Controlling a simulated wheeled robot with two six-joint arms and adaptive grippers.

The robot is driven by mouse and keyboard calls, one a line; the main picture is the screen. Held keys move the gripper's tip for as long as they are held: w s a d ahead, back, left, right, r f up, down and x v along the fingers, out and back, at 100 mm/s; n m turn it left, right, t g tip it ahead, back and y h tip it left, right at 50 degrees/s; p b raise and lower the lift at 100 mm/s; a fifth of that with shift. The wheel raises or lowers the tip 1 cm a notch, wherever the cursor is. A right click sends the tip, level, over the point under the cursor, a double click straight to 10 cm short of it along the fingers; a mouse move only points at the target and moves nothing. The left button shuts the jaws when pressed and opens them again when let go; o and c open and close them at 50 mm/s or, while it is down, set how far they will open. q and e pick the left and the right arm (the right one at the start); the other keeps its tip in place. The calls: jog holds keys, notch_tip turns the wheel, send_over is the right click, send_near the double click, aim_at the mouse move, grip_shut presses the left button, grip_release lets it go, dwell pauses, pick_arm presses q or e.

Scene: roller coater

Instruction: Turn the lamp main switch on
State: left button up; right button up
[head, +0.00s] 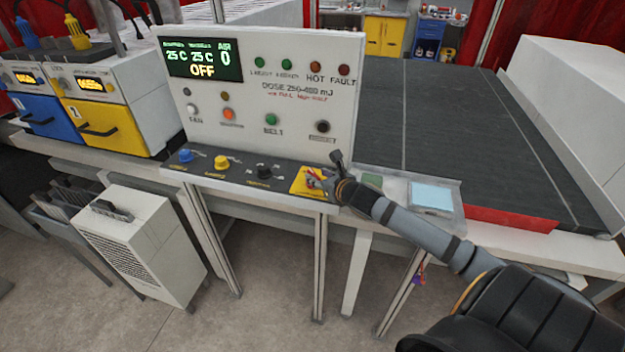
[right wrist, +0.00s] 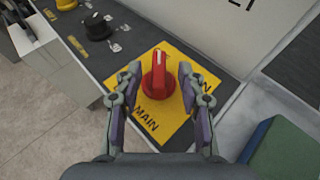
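The main switch is a red rotary knob (right wrist: 158,76) on a yellow plate (right wrist: 150,121) marked MAIN. The plate also shows in the head view (head: 302,183) at the right end of the panel's sloped ledge, where my gripper partly hides the knob. My right gripper (right wrist: 157,82) is open, with one finger on each side of the knob. Gaps show between the fingers and the knob. The knob's raised grip points roughly away from the gripper, with a pale mark at its far end. The display (head: 202,62) on the panel reads OFF. My left gripper is not in view.
Blue (head: 186,156), yellow (head: 221,162) and black (head: 264,172) knobs sit left of the switch on the ledge. A green block (right wrist: 283,153) and a light blue stack (head: 431,197) lie to the right. A dark conveyor belt (head: 450,130) runs behind.

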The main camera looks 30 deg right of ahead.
aim_at(314, 173)
jog(key=shift+x, duration=2.15)
jog(key=shift+a, duration=0.1)
jog(key=shift+c, duration=0.3)
grip_shut()
